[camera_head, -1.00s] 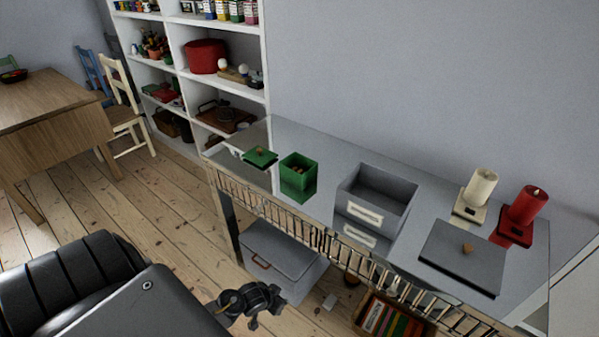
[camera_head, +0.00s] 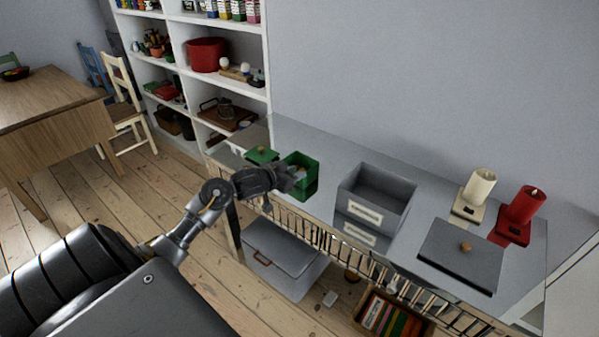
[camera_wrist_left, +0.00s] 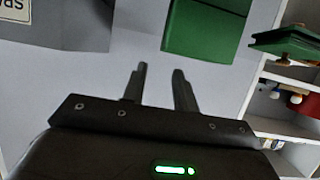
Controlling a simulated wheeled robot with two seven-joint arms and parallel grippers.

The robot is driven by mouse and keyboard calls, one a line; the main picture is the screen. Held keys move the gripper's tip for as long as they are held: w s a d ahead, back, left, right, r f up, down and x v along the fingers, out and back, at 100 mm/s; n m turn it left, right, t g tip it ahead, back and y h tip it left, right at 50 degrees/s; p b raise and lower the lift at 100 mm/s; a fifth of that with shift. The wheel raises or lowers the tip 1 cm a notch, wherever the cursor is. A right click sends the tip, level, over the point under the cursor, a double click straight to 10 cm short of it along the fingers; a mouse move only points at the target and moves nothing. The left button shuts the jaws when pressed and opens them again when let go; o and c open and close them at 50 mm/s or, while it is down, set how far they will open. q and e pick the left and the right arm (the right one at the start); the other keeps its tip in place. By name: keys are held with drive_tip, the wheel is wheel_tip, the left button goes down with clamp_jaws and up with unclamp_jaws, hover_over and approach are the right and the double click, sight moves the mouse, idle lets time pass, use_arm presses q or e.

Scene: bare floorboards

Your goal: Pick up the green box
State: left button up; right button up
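The green box (camera_head: 309,183) is open-topped and stands on the glossy grey sideboard (camera_head: 335,155). Its green lid (camera_head: 261,156) lies beside it on the left, with a small knob. My left gripper (camera_head: 294,174) is in front of the box in the head view and hides part of its left side. In the left wrist view the fingers of my left gripper (camera_wrist_left: 159,76) are apart with nothing between them. The green box (camera_wrist_left: 207,28) shows just beyond the fingertips, slightly to the right, and the lid (camera_wrist_left: 290,46) is farther right. My right gripper is not in view.
A grey box (camera_head: 375,190) with a label stands right of the green box, its grey lid (camera_head: 462,256) farther right. A cream candle (camera_head: 480,187) and a red candle (camera_head: 525,205) stand at the far right. A white shelf (camera_head: 262,62) is behind on the left.

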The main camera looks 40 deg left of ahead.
sight(312, 168)
use_arm(q)
drive_tip(key=x, duration=0.5)
drive_tip(key=shift+x, duration=2.65)
drive_tip(key=shift+s+a+f, duration=0.1)
drive_tip(key=shift+a+f, duration=0.05)
drive_tip(key=shift+a, duration=0.05)
drive_tip(key=shift+c, duration=0.4)
clamp_jaws()
